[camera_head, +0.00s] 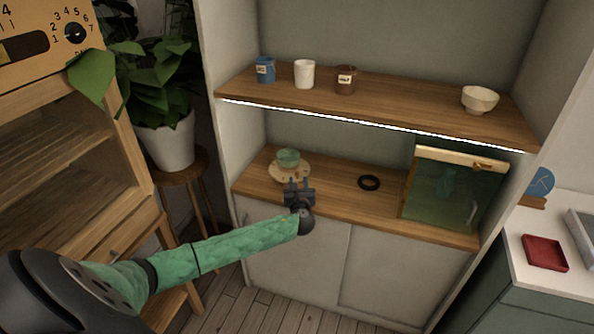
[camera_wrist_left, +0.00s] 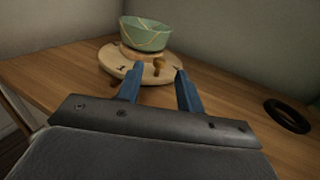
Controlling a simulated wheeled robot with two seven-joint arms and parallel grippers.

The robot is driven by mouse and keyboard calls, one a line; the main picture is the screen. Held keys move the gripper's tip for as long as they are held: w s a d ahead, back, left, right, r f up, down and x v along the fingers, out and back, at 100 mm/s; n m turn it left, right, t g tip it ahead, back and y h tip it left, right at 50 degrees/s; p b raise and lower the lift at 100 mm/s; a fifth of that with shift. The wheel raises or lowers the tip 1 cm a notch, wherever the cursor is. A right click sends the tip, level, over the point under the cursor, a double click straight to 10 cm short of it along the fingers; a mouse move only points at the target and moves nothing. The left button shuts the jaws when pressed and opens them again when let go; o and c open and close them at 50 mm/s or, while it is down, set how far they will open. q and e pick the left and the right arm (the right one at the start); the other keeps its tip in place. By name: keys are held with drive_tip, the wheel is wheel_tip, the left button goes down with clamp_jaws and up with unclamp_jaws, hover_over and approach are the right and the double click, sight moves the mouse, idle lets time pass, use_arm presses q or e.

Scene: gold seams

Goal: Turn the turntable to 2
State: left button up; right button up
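The turntable (camera_head: 276,172) is a light wooden disc on the lower shelf, left of the middle. It also shows in the left wrist view (camera_wrist_left: 112,62), with dark marks on its top and a small wooden peg near its front edge. A green bowl with gold seams (camera_head: 288,158) stands on it. My left gripper (camera_head: 298,184) is in front of the turntable. In the left wrist view its two blue fingers (camera_wrist_left: 157,80) are apart with nothing gripped, the peg just beyond the gap. The marks are too small to read. My right gripper is not in view.
A black ring (camera_head: 369,183) lies on the lower shelf (camera_head: 335,196), right of the turntable. A green glass case (camera_head: 452,190) stands at the shelf's right end. The upper shelf (camera_head: 400,104) hangs above, carrying jars and a white bowl (camera_head: 480,98).

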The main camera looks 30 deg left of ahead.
sight(297, 174)
use_arm(q)
drive_tip(key=p+x, duration=0.1)
drive_tip(key=x, duration=0.4)
drive_tip(key=shift+w+a, duration=0.4)
drive_tip(key=shift+w, duration=0.05)
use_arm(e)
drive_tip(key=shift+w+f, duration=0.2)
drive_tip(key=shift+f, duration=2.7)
use_arm(q)
clamp_jaws()
